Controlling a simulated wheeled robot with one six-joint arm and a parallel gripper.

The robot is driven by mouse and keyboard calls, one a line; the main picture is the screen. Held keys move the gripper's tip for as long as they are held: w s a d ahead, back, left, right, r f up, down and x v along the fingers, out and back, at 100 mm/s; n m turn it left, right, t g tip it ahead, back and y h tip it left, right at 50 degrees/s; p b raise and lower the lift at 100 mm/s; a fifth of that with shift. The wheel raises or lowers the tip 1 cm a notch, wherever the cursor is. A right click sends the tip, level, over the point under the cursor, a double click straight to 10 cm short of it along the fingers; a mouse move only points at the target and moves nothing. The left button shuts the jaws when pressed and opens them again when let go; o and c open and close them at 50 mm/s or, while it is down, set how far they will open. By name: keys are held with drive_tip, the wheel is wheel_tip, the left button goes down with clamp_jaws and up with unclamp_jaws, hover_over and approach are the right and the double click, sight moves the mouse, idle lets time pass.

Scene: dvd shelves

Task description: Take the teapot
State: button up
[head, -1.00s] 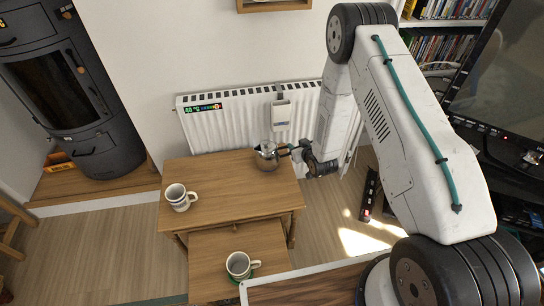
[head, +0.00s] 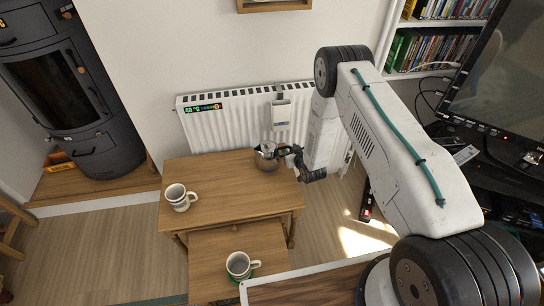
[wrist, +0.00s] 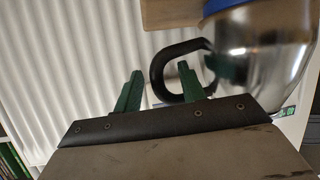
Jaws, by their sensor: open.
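The teapot (head: 267,163) is a shiny metal pot with a black handle, standing at the back right of the upper wooden table (head: 225,190). In the wrist view the metal body (wrist: 260,50) fills the upper right, with a blue area at its top edge. My gripper (wrist: 160,71) is open at the black handle (wrist: 158,68). The outer part of the handle loop lies between the two green fingers, the right one seeming to reach into the loop. I cannot tell whether either finger touches it. In the head view my gripper (head: 287,151) is just right of the teapot.
A mug (head: 180,197) stands at the table's left. Another mug (head: 239,265) stands on the lower table (head: 220,288) in front. A white radiator (head: 235,125) is close behind the teapot. A television (head: 505,90) and shelves are at the right. The middle of the upper table is clear.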

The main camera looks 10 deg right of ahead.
clamp_jaws()
drive_tip(key=shift+r, duration=0.3)
